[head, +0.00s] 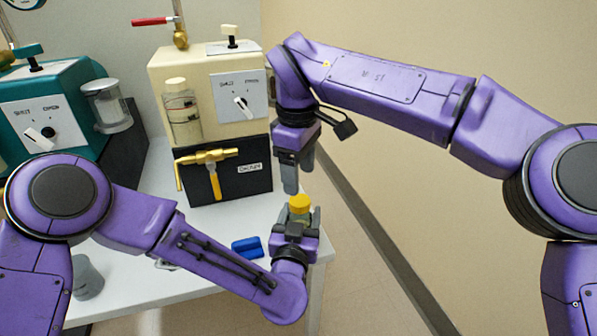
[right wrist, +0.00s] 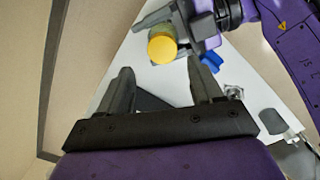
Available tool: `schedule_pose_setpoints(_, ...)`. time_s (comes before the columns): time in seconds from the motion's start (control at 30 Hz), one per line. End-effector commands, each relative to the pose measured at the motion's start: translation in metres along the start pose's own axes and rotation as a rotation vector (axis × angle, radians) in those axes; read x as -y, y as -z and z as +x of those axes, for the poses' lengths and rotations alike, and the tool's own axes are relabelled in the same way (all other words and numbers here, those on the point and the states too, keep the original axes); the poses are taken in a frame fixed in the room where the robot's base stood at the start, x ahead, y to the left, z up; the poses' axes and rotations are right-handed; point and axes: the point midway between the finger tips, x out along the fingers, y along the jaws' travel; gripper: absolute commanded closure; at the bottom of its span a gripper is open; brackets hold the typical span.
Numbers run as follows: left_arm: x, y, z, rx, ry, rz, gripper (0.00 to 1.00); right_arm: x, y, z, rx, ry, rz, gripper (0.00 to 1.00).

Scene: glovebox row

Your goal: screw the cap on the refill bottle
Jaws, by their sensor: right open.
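The refill bottle (right wrist: 161,29) is mostly hidden between the fingers of my left gripper (head: 297,228), which holds it upright near the table's right end. The yellow cap (head: 300,204) sits on top of the bottle; I cannot tell how tightly it is seated. In the right wrist view the yellow cap (right wrist: 162,48) shows from above, with the greenish bottle behind it. My right gripper (head: 298,173) points down above the cap, open and empty, apart from it. Its two fingers (right wrist: 160,92) also show in the right wrist view, with the cap beyond them.
A cream and black machine (head: 215,75) with a brass valve (head: 208,157) stands behind on the white table (head: 130,262). A teal machine (head: 55,95) is at left. A blue object (head: 247,247) and a grey cup (head: 87,277) are on the table. Right of it is open floor.

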Motion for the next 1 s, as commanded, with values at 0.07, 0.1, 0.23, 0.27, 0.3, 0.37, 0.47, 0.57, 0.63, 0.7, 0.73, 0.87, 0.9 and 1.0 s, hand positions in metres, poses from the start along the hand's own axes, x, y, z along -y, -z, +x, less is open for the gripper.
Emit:
schedule_pose_setpoints(0.07,0.000,-0.001,0.000,0.001,0.000,0.000,1.00,-0.001,-0.001,-0.002,0.003,-0.003,-0.145,0.35)
schedule_pose_setpoints(0.1,0.000,0.000,0.000,0.001,0.000,0.000,1.00,-0.001,-0.001,-0.004,0.004,-0.004,-0.248,0.35)
schedule_pose_setpoints(0.23,0.000,0.000,0.000,0.000,0.000,0.000,1.00,-0.002,-0.001,-0.009,0.005,-0.003,-0.633,0.35)
schedule_pose_setpoints(0.27,0.000,0.000,0.000,0.000,0.000,0.000,1.00,-0.001,-0.001,-0.010,0.005,-0.002,-0.723,0.35)
schedule_pose_setpoints(0.3,0.000,0.000,0.000,0.000,0.000,0.000,1.00,-0.002,-0.001,-0.011,0.004,-0.001,-0.844,0.35)
schedule_pose_setpoints(0.37,0.000,0.000,0.000,0.000,0.000,0.000,1.00,-0.002,-0.002,-0.012,0.004,0.001,-1.025,0.35)
schedule_pose_setpoints(0.47,0.000,0.000,0.000,0.000,0.000,0.000,1.00,-0.002,-0.002,-0.014,-0.002,0.006,-1.328,0.35)
schedule_pose_setpoints(0.57,0.000,0.000,0.000,0.000,0.001,0.000,1.00,-0.002,-0.002,-0.015,-0.009,0.009,-1.632,0.35)
schedule_pose_setpoints(0.63,0.000,0.000,0.000,0.000,0.001,0.000,1.00,-0.002,-0.002,-0.015,-0.017,0.013,-1.845,0.35)
schedule_pose_setpoints(0.7,0.000,0.000,0.000,0.000,0.001,0.000,1.00,-0.002,-0.002,-0.015,-0.027,0.014,-2.053,0.35)
schedule_pose_setpoints(0.73,0.000,0.000,0.000,0.000,0.001,0.000,1.00,-0.002,-0.002,-0.015,-0.032,0.014,-2.138,0.35)
schedule_pose_setpoints(0.87,0.000,0.000,0.000,0.000,0.001,0.000,1.00,0.000,-0.002,-0.016,-0.049,0.010,-2.451,0.35)
schedule_pose_setpoints(0.9,0.000,0.000,0.000,0.000,0.001,0.000,1.00,0.000,-0.002,-0.016,-0.053,0.009,-2.522,0.35)
schedule_pose_setpoints(1.0,0.000,0.000,0.000,0.000,0.001,0.000,1.00,0.000,-0.002,-0.016,-0.057,0.006,-2.649,0.35)
